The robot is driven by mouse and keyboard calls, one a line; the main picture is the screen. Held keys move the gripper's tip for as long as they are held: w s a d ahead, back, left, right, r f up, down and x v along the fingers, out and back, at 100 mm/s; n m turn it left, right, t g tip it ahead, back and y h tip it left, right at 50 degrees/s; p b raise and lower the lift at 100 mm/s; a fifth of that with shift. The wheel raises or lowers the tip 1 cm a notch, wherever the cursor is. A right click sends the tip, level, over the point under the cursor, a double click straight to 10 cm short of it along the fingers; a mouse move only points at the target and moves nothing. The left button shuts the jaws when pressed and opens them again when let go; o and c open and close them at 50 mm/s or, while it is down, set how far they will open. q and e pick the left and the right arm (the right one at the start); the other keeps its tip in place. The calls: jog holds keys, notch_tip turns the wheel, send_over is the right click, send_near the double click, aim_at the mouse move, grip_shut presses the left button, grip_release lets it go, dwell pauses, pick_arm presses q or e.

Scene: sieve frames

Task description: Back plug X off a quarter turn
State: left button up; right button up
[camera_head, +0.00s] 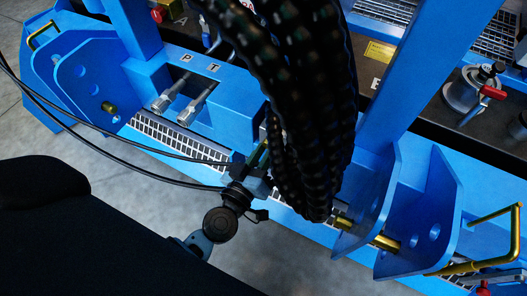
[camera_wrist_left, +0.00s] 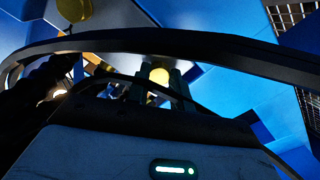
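I cannot make out plug X or an X label in either view. My left gripper (camera_head: 259,168) is near the middle of the head view, at the blue frame's front grating, partly hidden by black ribbed hoses. In the left wrist view its two dark fingers (camera_wrist_left: 160,84) point away from me, with a round gold end (camera_wrist_left: 159,75) showing between or just beyond them. I cannot tell whether they touch it. My right gripper is in neither view.
The thick black hoses (camera_head: 305,90) hang across the middle. Fittings (camera_head: 178,97) labelled P and T sit left of them. Blue brackets (camera_head: 430,215) with a gold pin (camera_head: 384,242) stand to the right. A red-handled valve (camera_head: 468,90) is at upper right. Thin black cables cross the left.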

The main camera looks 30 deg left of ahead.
pick_arm(q)
grip_shut()
jog(key=n, duration=1.2)
jog(key=n+p, duration=0.1)
jog(key=n, duration=0.4)
jog(key=shift+d+r+n, duration=0.1)
jog(key=shift+r+n, duration=0.15)
jog(key=shift+n, duration=0.15)
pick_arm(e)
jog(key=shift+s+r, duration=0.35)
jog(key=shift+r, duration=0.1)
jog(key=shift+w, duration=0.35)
